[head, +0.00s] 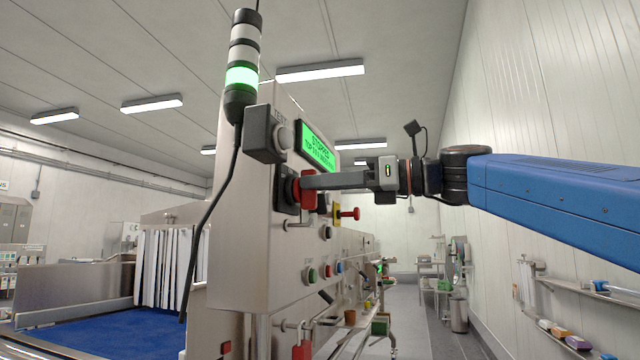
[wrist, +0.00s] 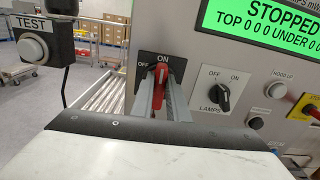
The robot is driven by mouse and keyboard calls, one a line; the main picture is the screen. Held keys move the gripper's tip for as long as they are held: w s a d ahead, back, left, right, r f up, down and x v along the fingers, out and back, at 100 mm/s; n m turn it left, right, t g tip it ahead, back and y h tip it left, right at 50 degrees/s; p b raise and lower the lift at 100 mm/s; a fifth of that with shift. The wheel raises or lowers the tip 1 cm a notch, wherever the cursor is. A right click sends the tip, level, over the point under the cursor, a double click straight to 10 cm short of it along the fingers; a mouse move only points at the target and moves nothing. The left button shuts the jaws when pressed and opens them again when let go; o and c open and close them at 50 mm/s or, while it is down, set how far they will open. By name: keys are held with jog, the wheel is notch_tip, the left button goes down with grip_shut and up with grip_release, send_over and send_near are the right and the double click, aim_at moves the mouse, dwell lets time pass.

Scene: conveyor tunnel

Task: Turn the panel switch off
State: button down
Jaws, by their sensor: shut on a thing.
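The panel switch is a red knob (wrist: 161,73) on a dark plate (wrist: 147,62) marked OFF at the left and ON at the top. The knob stands upright, pointing toward ON. My gripper (wrist: 162,92) is shut on the knob, with one pale finger on each side of it in the wrist view. In the head view my gripper (head: 312,181) reaches in from the right to the panel's side, and the red knob (head: 293,190) shows partly behind the fingers.
A green display (wrist: 258,20) reading STOPPED sits upper right of the switch. A black LAMPS knob (wrist: 223,97) is close at the right. A TEST button box (head: 265,135) juts out at the panel's upper left. A yellow-backed red knob (head: 348,214) sits below my gripper.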

jog(key=shift+s+a+f+n, duration=0.1)
jog(key=shift+s+f+n, duration=0.1)
jog(key=shift+n, duration=2.7)
jog(key=shift+s+f+n, duration=0.15)
jog(key=shift+f+n, duration=0.05)
jog(key=shift+n, duration=2.7)
jog(key=shift+s+a+f+n, duration=0.1)
jog(key=shift+s+f+n, duration=0.1)
jog(key=shift+n, duration=2.7)
jog(key=c, duration=1.7)
grip_release()
jog(key=shift+v, duration=8.75)
